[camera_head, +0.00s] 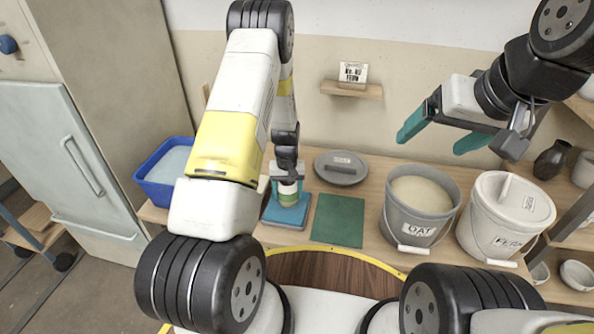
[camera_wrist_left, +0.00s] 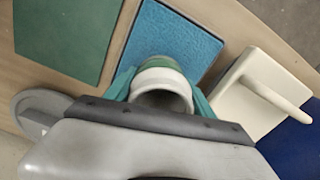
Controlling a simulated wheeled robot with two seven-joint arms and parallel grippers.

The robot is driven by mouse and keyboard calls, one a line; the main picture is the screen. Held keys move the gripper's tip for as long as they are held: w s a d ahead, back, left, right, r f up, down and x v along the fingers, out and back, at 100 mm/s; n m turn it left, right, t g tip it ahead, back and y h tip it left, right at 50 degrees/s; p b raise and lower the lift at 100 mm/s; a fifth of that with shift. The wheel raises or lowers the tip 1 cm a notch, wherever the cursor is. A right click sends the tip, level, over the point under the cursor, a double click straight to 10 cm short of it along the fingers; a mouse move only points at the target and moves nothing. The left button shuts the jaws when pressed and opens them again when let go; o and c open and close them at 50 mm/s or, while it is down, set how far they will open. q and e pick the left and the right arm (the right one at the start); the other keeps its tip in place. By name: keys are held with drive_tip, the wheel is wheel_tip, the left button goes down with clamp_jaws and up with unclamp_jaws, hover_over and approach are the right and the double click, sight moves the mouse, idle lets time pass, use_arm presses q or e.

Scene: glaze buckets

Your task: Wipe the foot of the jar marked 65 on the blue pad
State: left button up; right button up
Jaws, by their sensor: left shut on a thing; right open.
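My left gripper (camera_head: 287,187) is shut on a small white and green jar (camera_head: 289,200), upright over the blue pad (camera_head: 272,216). In the left wrist view the jar (camera_wrist_left: 163,84) sits between the teal fingers, its pale open mouth toward the camera, with the blue pad (camera_wrist_left: 185,38) behind it. Whether the jar's foot touches the pad I cannot tell. No 65 mark is readable on it. My right gripper (camera_head: 430,143) is open and empty, raised above the table at the right.
A green mat (camera_head: 338,220) lies right of the pad, with a grey lid (camera_head: 341,168) behind. A grey bucket marked OAT (camera_head: 398,228) and a white lidded bucket (camera_head: 490,238) stand to the right. A blue bin (camera_head: 150,186) stands left. A small sign (camera_head: 353,72) sits on a wall shelf.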

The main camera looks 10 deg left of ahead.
use_arm(q)
drive_tip(key=shift+s+a+r, duration=0.1)
drive_tip(key=shift+s, duration=2.2)
drive_tip(key=shift+w, duration=3.45)
drive_tip(key=shift+s, duration=3.5)
wheel_tip(320, 180, up, 7)
